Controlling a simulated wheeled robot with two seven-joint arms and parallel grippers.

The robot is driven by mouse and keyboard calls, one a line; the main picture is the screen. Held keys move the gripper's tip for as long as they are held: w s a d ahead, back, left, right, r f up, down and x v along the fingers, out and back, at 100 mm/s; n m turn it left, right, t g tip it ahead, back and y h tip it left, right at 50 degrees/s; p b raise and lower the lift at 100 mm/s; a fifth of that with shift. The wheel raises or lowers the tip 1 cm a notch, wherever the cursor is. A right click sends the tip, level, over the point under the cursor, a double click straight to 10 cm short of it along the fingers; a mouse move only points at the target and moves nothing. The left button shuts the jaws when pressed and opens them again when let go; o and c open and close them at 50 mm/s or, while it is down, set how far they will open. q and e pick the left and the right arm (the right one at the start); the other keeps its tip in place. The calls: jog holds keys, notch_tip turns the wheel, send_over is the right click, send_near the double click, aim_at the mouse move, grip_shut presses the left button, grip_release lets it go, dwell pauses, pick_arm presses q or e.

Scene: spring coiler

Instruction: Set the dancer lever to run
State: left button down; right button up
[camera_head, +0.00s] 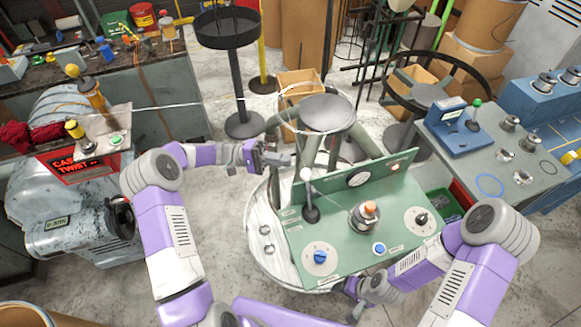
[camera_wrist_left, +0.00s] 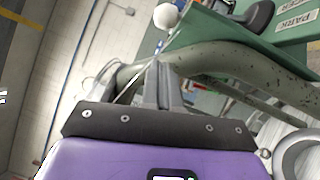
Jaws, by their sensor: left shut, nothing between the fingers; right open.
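The dancer lever (camera_head: 309,193) stands on the green control panel (camera_head: 345,245), with a white ball knob and a black base. In the left wrist view its knob (camera_wrist_left: 166,16) shows at the top, and a PARK label (camera_wrist_left: 296,21) is near its black base (camera_wrist_left: 259,15). My left gripper (camera_head: 287,160) is shut and empty, just behind and left of the knob, apart from it in the head view. Its closed fingers (camera_wrist_left: 160,82) point toward the knob in the wrist view. My right gripper (camera_head: 352,288) is open at the panel's front edge, partly hidden by its own arm.
The panel also carries an orange-topped button (camera_head: 370,209), a blue knob (camera_head: 320,257) and a black dial knob (camera_head: 421,218). A grey disc on a post (camera_head: 328,112) rises behind it. A red-fronted machine (camera_head: 86,160) stands left, a blue-grey console (camera_head: 490,165) right.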

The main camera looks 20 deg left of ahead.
aim_at(308, 189)
pick_arm(q)
jog(key=shift+s+d+r, duration=0.3)
jog(key=shift+s+d, duration=0.4)
jog(key=shift+d, duration=0.2)
jog(key=shift+s+d+r, duration=0.25)
jog(key=shift+s+d, duration=0.4)
jog(key=shift+d, duration=0.2)
jog(key=shift+r, duration=0.1)
